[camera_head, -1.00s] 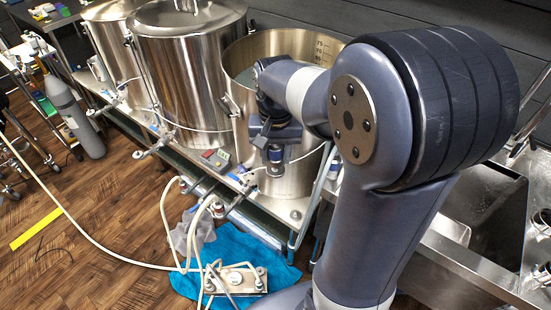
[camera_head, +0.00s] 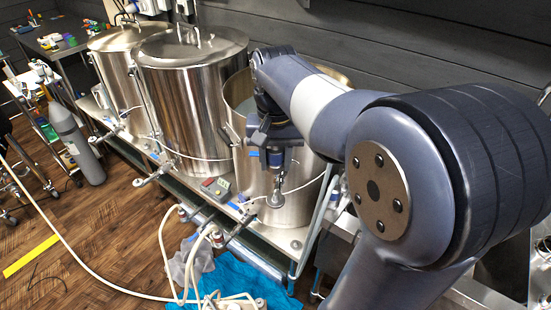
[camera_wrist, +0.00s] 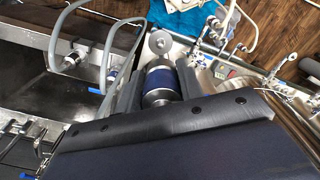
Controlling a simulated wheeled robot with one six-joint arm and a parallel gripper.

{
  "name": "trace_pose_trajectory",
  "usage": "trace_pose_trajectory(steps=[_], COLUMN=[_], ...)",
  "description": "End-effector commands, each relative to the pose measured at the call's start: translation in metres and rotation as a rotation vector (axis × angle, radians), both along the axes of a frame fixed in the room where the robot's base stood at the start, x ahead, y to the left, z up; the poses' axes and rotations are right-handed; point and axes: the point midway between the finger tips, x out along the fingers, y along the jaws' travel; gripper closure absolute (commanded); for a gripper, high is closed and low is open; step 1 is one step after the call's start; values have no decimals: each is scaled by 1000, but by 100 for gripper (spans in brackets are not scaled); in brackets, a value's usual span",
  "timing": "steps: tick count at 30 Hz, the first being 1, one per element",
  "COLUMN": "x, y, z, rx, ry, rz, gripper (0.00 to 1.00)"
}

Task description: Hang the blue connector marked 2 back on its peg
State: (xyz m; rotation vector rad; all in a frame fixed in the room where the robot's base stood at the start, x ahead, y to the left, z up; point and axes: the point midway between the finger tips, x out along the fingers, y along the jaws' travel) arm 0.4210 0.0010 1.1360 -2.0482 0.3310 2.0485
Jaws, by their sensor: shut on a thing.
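My gripper (camera_wrist: 157,88) is shut on a metal connector with a dark blue band (camera_wrist: 157,80), one finger on each side of the band. The connector's round metal end (camera_wrist: 160,41) points away from the gripper. In the head view the blue band (camera_head: 276,159) is between the fingers, and the metal end (camera_head: 276,199) hangs below, in front of the right-hand open kettle (camera_head: 240,122). I cannot read a number on it. I cannot make out the peg in either view.
Another blue-banded fitting on a hose (camera_wrist: 75,58) is left of my gripper in the wrist view, by a steel sink. Two lidded kettles (camera_head: 192,105) stand left of the open one. Pipes and valves run along the stand. A blue cloth (camera_head: 235,280) and hoses lie on the floor.

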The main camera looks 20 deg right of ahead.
Motion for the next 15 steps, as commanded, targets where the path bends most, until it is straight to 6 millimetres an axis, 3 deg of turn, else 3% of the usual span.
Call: trace_pose_trajectory(steps=[15], x=[0], y=[0], z=[35], rx=[0], ry=[-1], rz=[0], gripper=[100])
